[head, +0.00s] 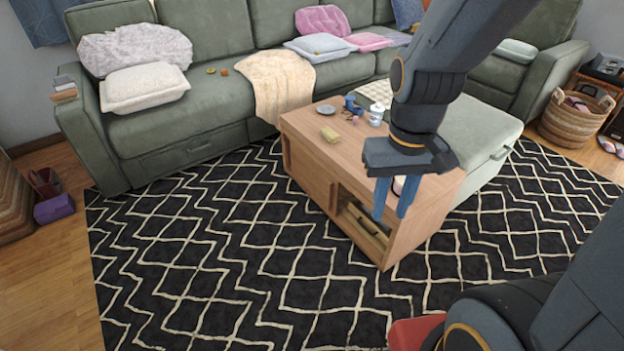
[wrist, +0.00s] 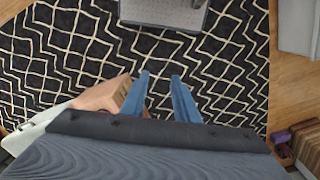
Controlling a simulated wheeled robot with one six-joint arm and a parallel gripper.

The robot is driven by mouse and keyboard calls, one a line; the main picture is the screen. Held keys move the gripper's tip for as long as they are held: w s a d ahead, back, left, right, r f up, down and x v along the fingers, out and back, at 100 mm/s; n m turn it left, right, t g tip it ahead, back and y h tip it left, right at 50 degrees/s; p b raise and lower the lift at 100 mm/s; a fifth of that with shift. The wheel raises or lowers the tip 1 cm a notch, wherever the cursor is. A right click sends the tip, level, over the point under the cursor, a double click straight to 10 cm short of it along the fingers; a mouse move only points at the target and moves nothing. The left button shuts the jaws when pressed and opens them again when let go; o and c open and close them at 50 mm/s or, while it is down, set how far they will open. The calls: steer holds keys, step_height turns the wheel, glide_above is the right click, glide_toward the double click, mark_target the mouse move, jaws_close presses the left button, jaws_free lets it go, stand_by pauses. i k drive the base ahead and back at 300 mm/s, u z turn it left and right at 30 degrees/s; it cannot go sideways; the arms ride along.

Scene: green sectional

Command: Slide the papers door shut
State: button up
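The wooden coffee table (head: 325,165) stands on the rug in the head view. Its near side has an open compartment with papers or rolled items (head: 362,222) inside. My gripper (head: 394,208) points down in front of the table's right part, fingers apart and empty, hiding part of the opening. Whether it touches the table is unclear. In the wrist view my gripper (wrist: 159,95) shows a clear gap between its blue fingers, with a table corner (wrist: 100,96) beside the left finger.
The green sofa (head: 215,110) stands behind; a grey-green ottoman (head: 487,130) adjoins the right. The patterned rug (head: 215,260) is clear at left and front.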

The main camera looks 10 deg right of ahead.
mark_target(318, 181)
steer(key=u, duration=0.05)
steer(key=k, duration=0.6)
steer(key=u, duration=0.55)
steer(key=i, duration=1.35)
steer(key=z, duration=0.85)
